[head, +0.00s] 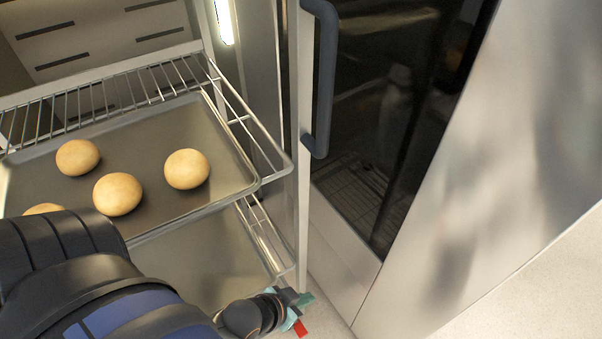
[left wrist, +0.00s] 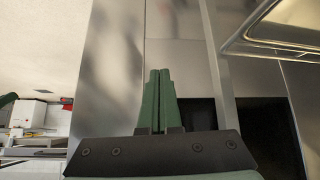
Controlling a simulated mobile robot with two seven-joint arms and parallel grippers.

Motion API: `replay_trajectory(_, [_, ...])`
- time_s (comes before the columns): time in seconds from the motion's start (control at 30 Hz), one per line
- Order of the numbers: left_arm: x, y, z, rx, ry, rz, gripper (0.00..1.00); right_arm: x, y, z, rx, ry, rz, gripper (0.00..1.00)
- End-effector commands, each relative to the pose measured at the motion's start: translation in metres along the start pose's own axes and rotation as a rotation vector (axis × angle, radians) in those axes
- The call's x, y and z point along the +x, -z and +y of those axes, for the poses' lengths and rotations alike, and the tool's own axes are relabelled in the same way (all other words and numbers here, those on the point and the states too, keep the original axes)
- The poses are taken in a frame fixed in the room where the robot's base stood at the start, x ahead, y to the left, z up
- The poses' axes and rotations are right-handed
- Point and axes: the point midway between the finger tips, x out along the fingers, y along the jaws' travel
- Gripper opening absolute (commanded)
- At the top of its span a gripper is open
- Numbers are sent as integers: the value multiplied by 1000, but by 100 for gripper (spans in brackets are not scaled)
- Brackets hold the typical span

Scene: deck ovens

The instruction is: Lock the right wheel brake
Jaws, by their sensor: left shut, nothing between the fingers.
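A small red piece (head: 300,328) shows low in the head view, beside the foot of the rack; it may be the right wheel brake, but I cannot tell, and no wheel is clearly visible. My left gripper (head: 297,305) is right above it, small and partly hidden behind my own arm; whether they touch is unclear. In the left wrist view my left gripper (left wrist: 159,75) has its green fingers together with nothing between them. No brake can be made out there. My right gripper cannot be identified in either view.
A wire rack (head: 215,85) at the left holds a tray (head: 215,125) with several round buns (head: 117,194), with another tray (head: 200,265) below. An upright door with a dark handle (head: 322,75) stands close to the right. Pale floor (head: 540,290) is clear at lower right.

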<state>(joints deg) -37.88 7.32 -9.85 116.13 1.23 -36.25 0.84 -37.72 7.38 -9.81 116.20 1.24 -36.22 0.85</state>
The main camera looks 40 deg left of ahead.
Motion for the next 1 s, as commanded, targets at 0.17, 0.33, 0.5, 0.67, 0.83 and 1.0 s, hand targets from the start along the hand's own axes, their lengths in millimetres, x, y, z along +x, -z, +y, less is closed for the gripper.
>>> replay_trajectory(0.17, [44, -41, -12, 9, 21, -104, 0, 43, -41, 11, -8, -21, -100, 67])
replay_trajectory(0.33, [65, -72, -20, 19, 35, -210, 0, 60, -63, 20, -17, -43, -173, 67])
replay_trajectory(0.5, [82, -100, -26, 33, 38, -298, 0, 70, -72, 27, -29, -64, -188, 67])
replay_trajectory(0.67, [108, -128, -30, 61, 21, -372, 0, 80, -64, 34, -50, -86, -116, 67])
replay_trajectory(0.83, [156, -159, -35, 122, -41, -438, 0, 77, 0, 36, -114, -111, 184, 67])
replay_trajectory(1.0, [197, -180, -40, 158, -98, -454, 0, 50, 69, 27, -182, -111, 513, 67])
